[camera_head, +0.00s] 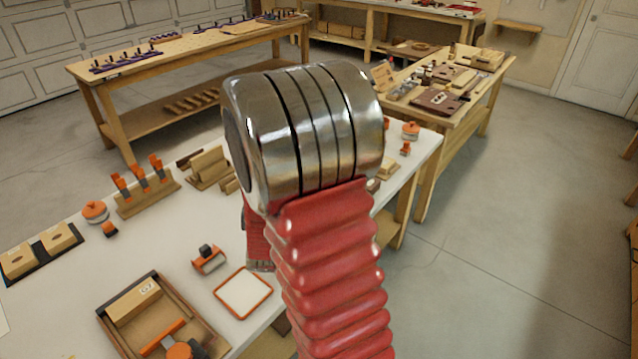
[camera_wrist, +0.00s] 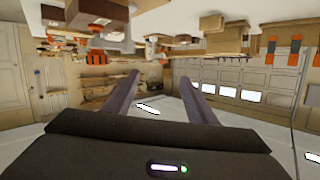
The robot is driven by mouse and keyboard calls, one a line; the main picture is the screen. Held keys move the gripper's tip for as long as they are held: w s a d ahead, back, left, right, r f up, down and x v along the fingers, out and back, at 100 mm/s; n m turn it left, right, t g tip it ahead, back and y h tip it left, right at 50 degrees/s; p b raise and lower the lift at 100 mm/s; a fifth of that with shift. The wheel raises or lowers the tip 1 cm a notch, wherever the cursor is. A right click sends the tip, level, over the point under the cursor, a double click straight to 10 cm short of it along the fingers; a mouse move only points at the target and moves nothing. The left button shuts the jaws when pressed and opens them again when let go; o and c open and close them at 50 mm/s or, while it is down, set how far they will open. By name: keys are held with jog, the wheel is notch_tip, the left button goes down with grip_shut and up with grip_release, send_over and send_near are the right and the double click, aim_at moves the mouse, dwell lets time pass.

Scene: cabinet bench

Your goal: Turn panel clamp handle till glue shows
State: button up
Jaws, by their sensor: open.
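My gripper shows in the wrist view, its two dark fingers (camera_wrist: 160,95) apart with nothing between them. In the head view my arm hides the gripper and the middle of the white bench (camera_head: 55,210). I cannot make out a panel clamp or glue for sure. Orange-and-dark clamps (camera_head: 143,178) stand upright in a wooden block at the back left of the bench. A wooden tray (camera_head: 203,325) at the front holds a pale wood block (camera_head: 133,300) and an orange tool (camera_head: 163,338), partly cut off by the frame edge.
A white tray with an orange rim (camera_head: 243,293) and a small orange-and-dark device (camera_head: 208,259) lie near the arm. Wood blocks on a dark base (camera_head: 41,252) sit far left. Other wooden benches (camera_head: 190,50) stand behind. The floor at right (camera_head: 510,240) is clear.

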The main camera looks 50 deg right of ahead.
jog(key=s+a+r+n+g+y, duration=0.1)
jog(key=s+a+r+n+y, duration=0.2)
jog(key=a, duration=0.7)
jog(key=s+a+r+n+y, duration=0.1)
jog(key=a+r+n+y, duration=0.3)
jog(key=a, duration=0.6)
jog(key=s+a+r+n+g+y, duration=0.1)
jog(key=s+a+r+g, duration=0.1)
jog(key=s, duration=0.7)
jog(key=s+a+r+n+g+y, duration=0.1)
jog(key=s+a+r+g, duration=0.1)
jog(key=s+a, duration=0.3)
jog(key=s, duration=0.4)
jog(key=shift+s+r+n+g+y, duration=0.25)
jog(key=shift+r+n+g+y, duration=0.05)
jog(key=shift+r+g+y, duration=0.1)
